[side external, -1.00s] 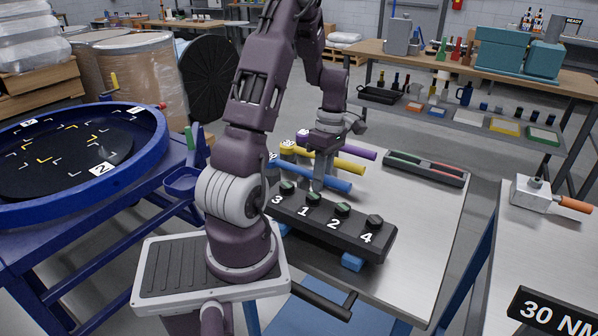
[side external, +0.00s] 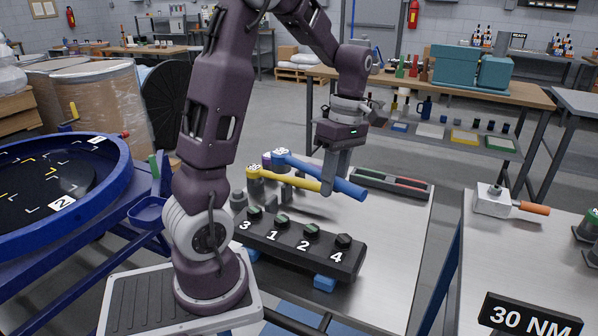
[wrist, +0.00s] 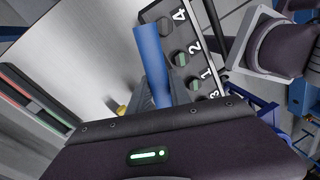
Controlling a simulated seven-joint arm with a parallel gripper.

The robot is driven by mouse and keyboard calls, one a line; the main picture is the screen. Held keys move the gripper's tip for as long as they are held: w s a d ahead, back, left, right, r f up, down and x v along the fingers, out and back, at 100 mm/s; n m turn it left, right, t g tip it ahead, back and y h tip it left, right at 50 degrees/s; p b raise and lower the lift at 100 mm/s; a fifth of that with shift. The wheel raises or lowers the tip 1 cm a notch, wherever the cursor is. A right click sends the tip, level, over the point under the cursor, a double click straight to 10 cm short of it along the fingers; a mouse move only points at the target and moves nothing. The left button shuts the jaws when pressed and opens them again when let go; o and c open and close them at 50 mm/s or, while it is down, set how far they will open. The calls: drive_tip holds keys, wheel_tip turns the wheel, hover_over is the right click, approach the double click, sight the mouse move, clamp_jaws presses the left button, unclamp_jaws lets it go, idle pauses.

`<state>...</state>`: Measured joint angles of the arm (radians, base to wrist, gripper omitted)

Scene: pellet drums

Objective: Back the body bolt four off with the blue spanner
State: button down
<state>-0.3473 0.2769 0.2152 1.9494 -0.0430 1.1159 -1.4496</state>
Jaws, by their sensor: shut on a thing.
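The blue spanner (side external: 346,188) is held in my gripper (side external: 328,190), raised above the yellow spanner (side external: 300,180), its ring end up and left. In the wrist view the blue handle (wrist: 151,60) runs out from between the fingers. My gripper is shut on it. The black body block (side external: 290,248) carries bolts marked 3, 1, 2 and 4. Bolt four (side external: 343,241) is at its right end, below the spanner and apart from it. In the wrist view bolt four (wrist: 163,26) is near the top.
The yellow spanner rests on a stand behind the block; a purple spanner (side external: 267,158) is mostly hidden behind it. A black tray (side external: 390,184) with red and green inserts lies at the back right. The bench top (side external: 390,240) right of the block is clear.

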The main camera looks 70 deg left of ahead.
drive_tip(key=s+d+r+m, duration=0.1)
drive_tip(key=s+d+m, duration=0.1)
drive_tip(key=d, duration=0.9)
drive_tip(key=s+d+r+m+y, duration=0.1)
drive_tip(key=d+m, duration=0.4)
drive_tip(key=d, duration=0.7)
drive_tip(key=shift+s+d, duration=0.2)
drive_tip(key=shift+s, duration=0.25)
drive_tip(key=shift+f, duration=0.1)
drive_tip(key=shift+f, duration=3.05)
